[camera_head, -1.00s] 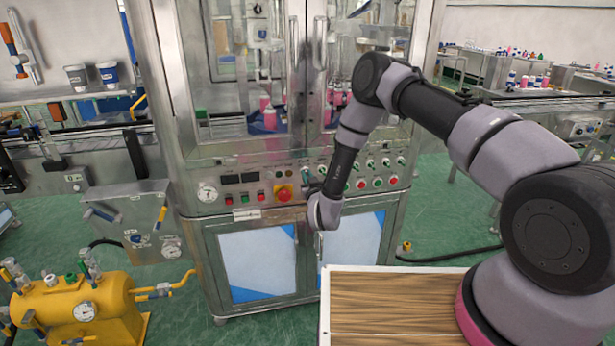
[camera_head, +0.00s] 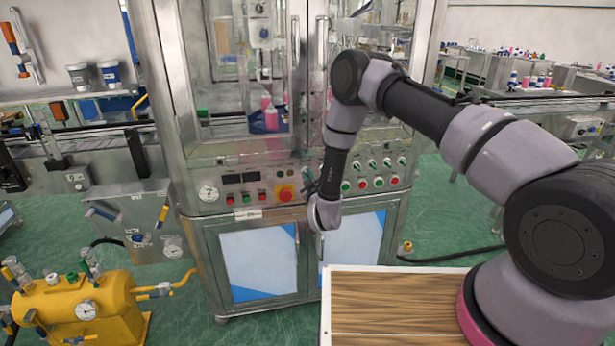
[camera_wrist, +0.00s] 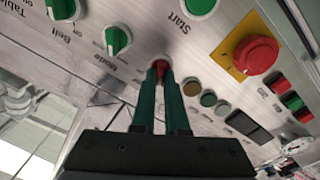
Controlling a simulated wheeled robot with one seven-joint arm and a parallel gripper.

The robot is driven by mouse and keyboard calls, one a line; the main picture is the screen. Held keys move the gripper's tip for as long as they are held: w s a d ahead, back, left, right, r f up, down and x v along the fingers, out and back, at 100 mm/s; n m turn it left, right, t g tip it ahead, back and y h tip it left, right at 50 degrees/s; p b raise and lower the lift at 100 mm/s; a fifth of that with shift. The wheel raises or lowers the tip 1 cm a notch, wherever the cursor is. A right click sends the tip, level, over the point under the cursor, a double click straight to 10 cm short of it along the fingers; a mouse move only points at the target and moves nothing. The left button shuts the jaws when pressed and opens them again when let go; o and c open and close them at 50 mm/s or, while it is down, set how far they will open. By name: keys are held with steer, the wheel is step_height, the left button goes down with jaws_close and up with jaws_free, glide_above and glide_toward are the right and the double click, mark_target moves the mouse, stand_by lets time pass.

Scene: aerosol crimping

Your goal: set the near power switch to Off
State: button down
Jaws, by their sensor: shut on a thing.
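In the wrist view my gripper (camera_wrist: 161,82) has its two dark green fingers closed around a small red knob (camera_wrist: 159,65) on the grey control panel (camera_wrist: 150,23). The fingers hide most of the knob, and its pointing direction cannot be read. A label like "Mode" stands just left of it; I see no power or Off marking. In the head view my wrist is low in front of the machine's control panel (camera_head: 218,208), right of the red emergency stop. The fingertips are hard to make out there.
Close to the fingers are green rotary switches (camera_wrist: 118,40), a green Start button (camera_wrist: 199,4), the red emergency stop (camera_wrist: 251,55) and small round lamps (camera_wrist: 191,88). Below the panel are cabinet doors (camera_head: 258,262). A wood-topped surface (camera_head: 390,305) lies in front at right.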

steer(key=c, duration=0.9)
jaws_free()
steer(key=shift+c, duration=0.2)
steer(key=v, duration=1.1)
steer(key=shift+w, duration=0.1)
